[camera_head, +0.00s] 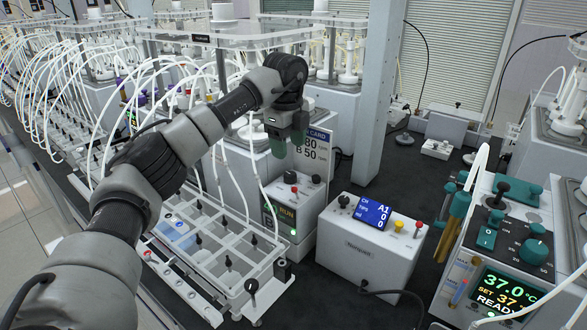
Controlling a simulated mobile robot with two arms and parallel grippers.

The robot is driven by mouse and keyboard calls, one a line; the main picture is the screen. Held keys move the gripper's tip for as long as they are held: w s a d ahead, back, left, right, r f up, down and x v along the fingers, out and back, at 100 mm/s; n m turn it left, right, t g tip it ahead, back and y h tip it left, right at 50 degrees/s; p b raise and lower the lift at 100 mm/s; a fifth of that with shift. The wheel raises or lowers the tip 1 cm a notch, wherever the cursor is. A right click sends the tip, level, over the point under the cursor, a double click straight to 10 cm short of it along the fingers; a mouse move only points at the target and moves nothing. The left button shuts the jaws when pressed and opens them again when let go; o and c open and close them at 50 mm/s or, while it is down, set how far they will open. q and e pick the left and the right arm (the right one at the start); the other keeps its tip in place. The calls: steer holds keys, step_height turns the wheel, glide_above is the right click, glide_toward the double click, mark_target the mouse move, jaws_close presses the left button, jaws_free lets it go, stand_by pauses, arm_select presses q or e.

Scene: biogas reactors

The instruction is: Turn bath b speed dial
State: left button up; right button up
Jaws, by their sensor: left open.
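My left arm reaches in from the lower left. Its gripper (289,143) hangs over the middle of the bench, fingers down, open, with nothing seen between the fingers. Just below it is a white control unit (309,206) with a lit RUN display (280,217), a black knob (290,177) and a small red knob (294,189) on top. A card (316,143) behind the gripper reads "80" and "B 50". I cannot read a label that marks which knob is the bath b speed dial. The gripper looks apart from these knobs. My right gripper is out of view.
A white box (365,250) with a blue A1 display stands right of the control unit. A heated bath (515,250) with teal dials reads 37.0 °C at the right. A tube rack (222,262) lies below my arm. A grey post (375,90) rises behind.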

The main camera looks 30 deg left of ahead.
mark_target(290, 174)
arm_select(q)
steer(key=f, duration=0.5)
steer(key=f+p, duration=0.1)
steer(key=f, duration=0.2)
steer(key=shift+w+f, duration=0.1)
steer(key=shift+w, duration=0.15)
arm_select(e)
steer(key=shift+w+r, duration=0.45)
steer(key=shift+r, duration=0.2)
